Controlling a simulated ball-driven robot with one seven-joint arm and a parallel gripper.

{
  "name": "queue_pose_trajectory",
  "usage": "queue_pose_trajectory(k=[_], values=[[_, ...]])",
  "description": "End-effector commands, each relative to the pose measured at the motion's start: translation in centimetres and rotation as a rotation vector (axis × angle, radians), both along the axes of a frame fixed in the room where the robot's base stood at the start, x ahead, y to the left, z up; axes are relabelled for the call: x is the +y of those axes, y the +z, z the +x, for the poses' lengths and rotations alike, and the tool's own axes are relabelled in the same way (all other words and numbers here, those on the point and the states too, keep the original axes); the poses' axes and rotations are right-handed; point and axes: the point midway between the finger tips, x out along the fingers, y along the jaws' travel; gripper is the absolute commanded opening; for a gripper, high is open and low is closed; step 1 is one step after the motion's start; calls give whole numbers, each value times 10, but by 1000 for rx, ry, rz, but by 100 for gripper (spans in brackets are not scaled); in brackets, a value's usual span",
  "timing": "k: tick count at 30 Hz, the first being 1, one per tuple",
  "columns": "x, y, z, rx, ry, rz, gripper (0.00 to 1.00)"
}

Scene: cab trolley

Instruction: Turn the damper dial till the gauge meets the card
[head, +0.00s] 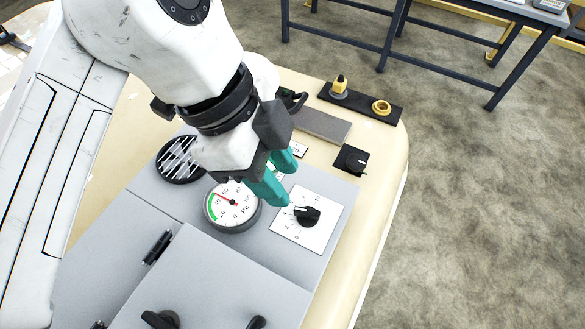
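The damper dial is a black knob (308,216) on a white scale plate (322,236), its pale pointer mark facing left. The round gauge (240,221), marked Pa, sits left of it. Its red needle points to the upper left, near the upper end of a green arc. A small white card (300,149) shows partly behind my gripper; its figures are too small to read surely. My gripper (289,186) has two teal fingers standing apart, with nothing seen held. It is above the panel, up and left of the knob, and appears apart from it.
A round vent grille (181,160) and a hinged lid with black handles (205,280) are on the grey cabinet. Behind are a black square switch (351,160), a grey block (322,126) and a black strip with yellow fittings (360,103). Open floor lies right.

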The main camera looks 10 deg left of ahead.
Motion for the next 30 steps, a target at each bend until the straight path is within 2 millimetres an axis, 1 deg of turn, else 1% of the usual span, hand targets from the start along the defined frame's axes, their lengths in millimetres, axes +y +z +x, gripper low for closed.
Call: queue_pose_trajectory(k=[4,8,11,18,21,25,30], values=[[-1,-2,0,0,1,0,38],[-5,-13,-1,2,1,-1,38],[-12,-27,-2,1,1,-2,38],[-29,-68,-3,1,3,-1,38],[-34,-81,-3,2,4,-2,38],[-39,-93,-3,2,4,-1,38],[-42,-100,-3,1,4,-1,38]])
